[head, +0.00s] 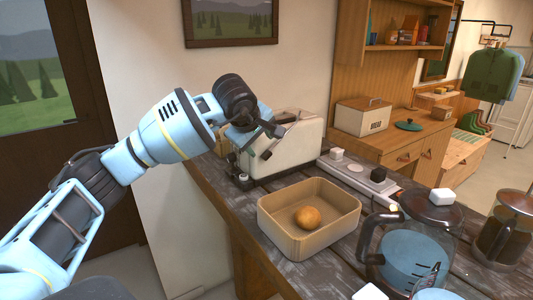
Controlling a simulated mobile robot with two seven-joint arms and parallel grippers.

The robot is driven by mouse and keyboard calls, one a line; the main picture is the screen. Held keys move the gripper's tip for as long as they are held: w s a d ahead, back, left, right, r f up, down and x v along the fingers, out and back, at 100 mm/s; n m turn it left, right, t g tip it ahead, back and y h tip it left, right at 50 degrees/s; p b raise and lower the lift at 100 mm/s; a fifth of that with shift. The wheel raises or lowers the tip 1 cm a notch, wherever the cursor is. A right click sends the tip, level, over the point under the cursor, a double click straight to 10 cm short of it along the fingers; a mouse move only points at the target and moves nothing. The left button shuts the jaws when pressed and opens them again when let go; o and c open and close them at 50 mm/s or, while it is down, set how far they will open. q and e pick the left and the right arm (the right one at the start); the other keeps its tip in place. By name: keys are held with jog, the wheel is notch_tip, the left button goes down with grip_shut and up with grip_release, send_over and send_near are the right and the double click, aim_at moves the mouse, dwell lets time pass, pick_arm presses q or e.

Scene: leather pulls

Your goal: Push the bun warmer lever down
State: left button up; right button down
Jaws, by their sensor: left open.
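The bun warmer (298,148), a cream toaster-like box with dark trim, stands on the dark wooden counter against the wall. My left gripper (272,131) reaches in from the left over its near left end. The fingers are dark, open and empty. Small dark parts show low on that end; the lever cannot be made out clearly among them, and the gripper and wrist hide part of the end. I cannot tell whether a finger touches the warmer. A round brown bun (308,217) lies in a tan tray (280,237) in front. My right gripper is not in view.
A pale strip with small knobs (352,177) lies right of the warmer. A glass jug (412,245) with blue contents and a glass press (504,228) stand at the front right. A wooden cabinet (416,150) with a bread box (362,116) stands behind.

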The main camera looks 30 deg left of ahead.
aim_at(266, 154)
pick_arm(q)
jog(key=x, duration=0.7)
grip_shut()
dwell(0.3)
